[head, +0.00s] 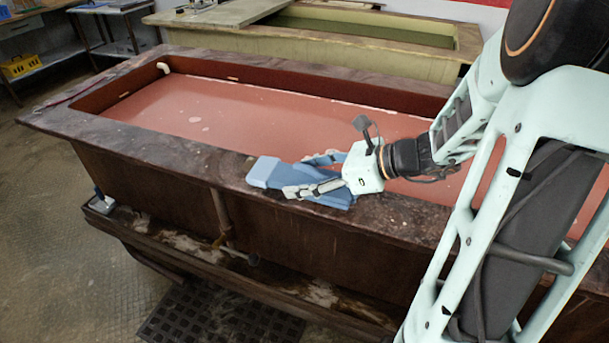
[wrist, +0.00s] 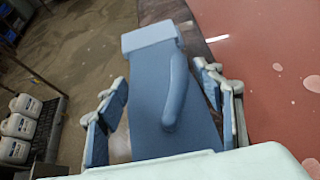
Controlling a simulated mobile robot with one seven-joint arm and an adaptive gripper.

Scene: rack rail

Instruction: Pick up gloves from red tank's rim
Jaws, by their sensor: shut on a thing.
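The blue gloves (head: 265,172) lie on the near rim of the red tank (head: 215,165), with a paler blue cuff at the left end. My gripper (head: 308,175) is at the rim with its fingers on either side of the gloves, and it is shut on them. In the wrist view the gloves (wrist: 155,85) run up between the two fingers of my gripper (wrist: 160,95), with a thumb along the right side. The gloves still appear to rest on the rim. The white gripper body hides their near end.
Reddish liquid (head: 240,110) fills the tank behind the rim. A pale tank with green liquid (head: 360,35) stands behind. White jugs (wrist: 22,118) stand on the floor side in the wrist view. A ledge (head: 180,245) runs along the tank's front.

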